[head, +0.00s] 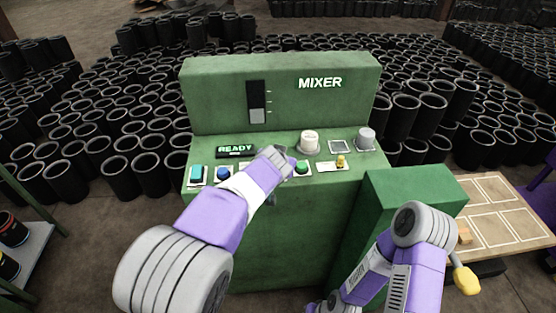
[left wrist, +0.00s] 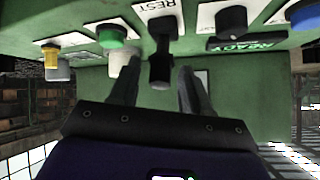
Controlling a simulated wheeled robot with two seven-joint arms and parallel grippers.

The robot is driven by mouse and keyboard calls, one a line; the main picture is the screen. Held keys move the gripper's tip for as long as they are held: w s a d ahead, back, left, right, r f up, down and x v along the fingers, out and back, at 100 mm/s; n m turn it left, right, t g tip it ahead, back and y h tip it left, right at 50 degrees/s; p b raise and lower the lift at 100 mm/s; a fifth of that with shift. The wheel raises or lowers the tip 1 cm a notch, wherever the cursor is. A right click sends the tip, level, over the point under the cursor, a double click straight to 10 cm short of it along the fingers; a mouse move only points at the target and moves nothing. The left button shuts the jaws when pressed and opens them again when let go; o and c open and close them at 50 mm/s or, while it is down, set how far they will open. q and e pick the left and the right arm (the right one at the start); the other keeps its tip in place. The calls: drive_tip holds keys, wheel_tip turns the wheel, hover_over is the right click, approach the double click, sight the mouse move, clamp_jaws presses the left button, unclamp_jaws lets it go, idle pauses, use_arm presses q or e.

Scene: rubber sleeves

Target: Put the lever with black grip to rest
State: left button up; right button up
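A lever with a black grip (left wrist: 161,65) stands out from the green panel beside a white label reading REST (left wrist: 158,8) in the left wrist view. My left gripper (left wrist: 157,85) is open, with one dark finger on each side of the grip. In the head view my left gripper (head: 277,158) is over the console and hides the lever. My right arm is folded at lower right; its gripper is out of view.
The green MIXER console (head: 215,100) carries a READY display (head: 235,149), a blue button (head: 223,173), a green button (head: 301,167) and a yellow knob (head: 341,161). Another black knob (left wrist: 231,20) sits near the lever. A yellow-ended handle (head: 466,280) is at right. Black sleeves crowd the floor behind.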

use_arm(q)
drive_tip(key=v, duration=0.7)
drive_tip(key=shift+s+r, duration=0.15)
drive_tip(key=shift+s, duration=0.05)
idle(0.6)
